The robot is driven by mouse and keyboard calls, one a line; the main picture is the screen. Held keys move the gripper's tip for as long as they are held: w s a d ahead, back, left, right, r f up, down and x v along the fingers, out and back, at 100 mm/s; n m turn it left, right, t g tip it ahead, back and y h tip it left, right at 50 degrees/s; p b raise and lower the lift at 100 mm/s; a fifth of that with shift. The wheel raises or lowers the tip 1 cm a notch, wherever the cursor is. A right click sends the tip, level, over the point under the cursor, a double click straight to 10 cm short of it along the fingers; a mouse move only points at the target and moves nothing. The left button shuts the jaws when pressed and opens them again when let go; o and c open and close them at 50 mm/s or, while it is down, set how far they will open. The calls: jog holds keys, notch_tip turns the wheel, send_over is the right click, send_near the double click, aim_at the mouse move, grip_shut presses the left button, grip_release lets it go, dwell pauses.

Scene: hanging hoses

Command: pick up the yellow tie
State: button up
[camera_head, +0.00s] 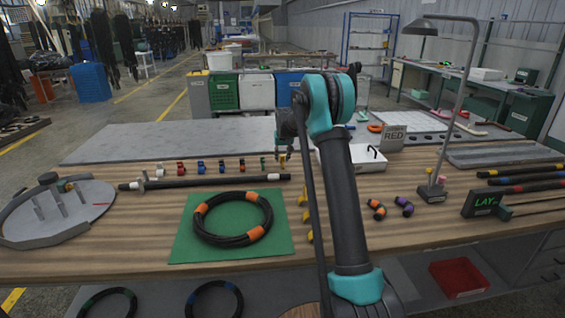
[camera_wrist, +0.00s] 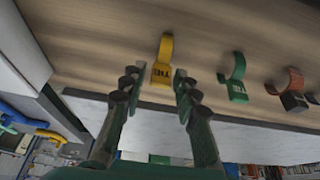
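The yellow tie (camera_wrist: 165,52) is a curved yellow strap with a dark-lettered tag, on the wooden table. In the wrist view it lies just ahead of and between the fingertips of my gripper (camera_wrist: 157,82), which is open and empty. I cannot tell whether the fingers touch it. In the head view my gripper (camera_head: 283,147) is above the right end of the row of coloured ties, and the yellow tie (camera_head: 282,161) shows small beneath it.
A green tie (camera_wrist: 235,78) and a brown-red tie (camera_wrist: 290,90) stand beside the yellow one. A black hose (camera_head: 215,181) lies in front of the row. A coiled hose with orange bands (camera_head: 232,240) lies on a green mat (camera_head: 180,250). A lamp (camera_head: 432,192) stands at right.

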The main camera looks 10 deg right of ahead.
jog(key=c, duration=0.4)
jog(key=shift+r, duration=0.1)
notch_tip(320, 180, up, 20)
dwell(0.5)
jog(key=shift+o, duration=0.6)
grip_shut()
